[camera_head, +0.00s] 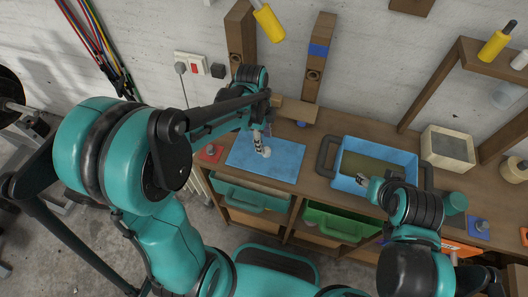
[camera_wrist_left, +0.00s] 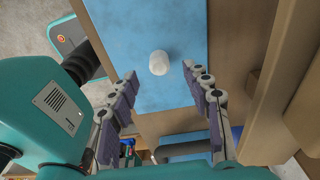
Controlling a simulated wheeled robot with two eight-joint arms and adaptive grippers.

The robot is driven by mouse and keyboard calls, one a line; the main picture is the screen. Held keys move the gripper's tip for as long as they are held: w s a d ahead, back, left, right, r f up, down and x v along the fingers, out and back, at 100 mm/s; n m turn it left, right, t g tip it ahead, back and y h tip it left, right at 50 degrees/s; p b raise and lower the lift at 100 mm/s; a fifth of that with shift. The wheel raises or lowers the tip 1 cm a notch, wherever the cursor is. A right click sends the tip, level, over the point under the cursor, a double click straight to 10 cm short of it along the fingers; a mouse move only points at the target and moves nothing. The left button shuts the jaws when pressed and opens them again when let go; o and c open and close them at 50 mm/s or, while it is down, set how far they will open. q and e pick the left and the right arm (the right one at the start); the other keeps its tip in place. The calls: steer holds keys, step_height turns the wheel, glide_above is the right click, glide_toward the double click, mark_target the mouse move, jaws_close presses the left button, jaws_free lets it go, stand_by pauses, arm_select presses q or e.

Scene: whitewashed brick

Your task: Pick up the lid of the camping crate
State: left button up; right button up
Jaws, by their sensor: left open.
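The lid is a flat blue panel (camera_head: 285,160) with a white knob, lying on the wooden workbench left of the blue camping crate (camera_head: 398,158). The crate is open at the top with dark handles at its sides. My left gripper (camera_head: 262,146) is over the lid's knob. In the left wrist view my left gripper (camera_wrist_left: 160,72) is open and empty, its fingers on either side of the white knob (camera_wrist_left: 159,63) and apart from it. The blue lid (camera_wrist_left: 180,20) fills the upper middle there. My right gripper (camera_head: 370,181) is over the crate; its finger opening is unclear.
A wooden box with a grey top (camera_head: 447,148) stands right of the crate. A teal cup (camera_head: 455,203) is at the bench's right front. A red piece (camera_head: 210,152) lies left of the lid. Wooden posts rise behind the bench, and drawers (camera_head: 338,222) sit below its top.

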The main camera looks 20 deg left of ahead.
mark_target(266, 149)
arm_select(q)
steer(key=f, duration=0.1)
steer(key=f+b, duration=0.1)
steer(key=f, duration=0.1)
steer(key=f+b, duration=0.1)
steer(key=shift+s+d+f, duration=0.1)
steer(key=shift+d+f, duration=0.2)
steer(key=shift+d, duration=0.05)
steer(key=shift+d+f, duration=0.1)
steer(key=shift+f, duration=0.3)
steer(key=shift+r, duration=0.1)
steer(key=shift+c, duration=0.9)
jaws_close()
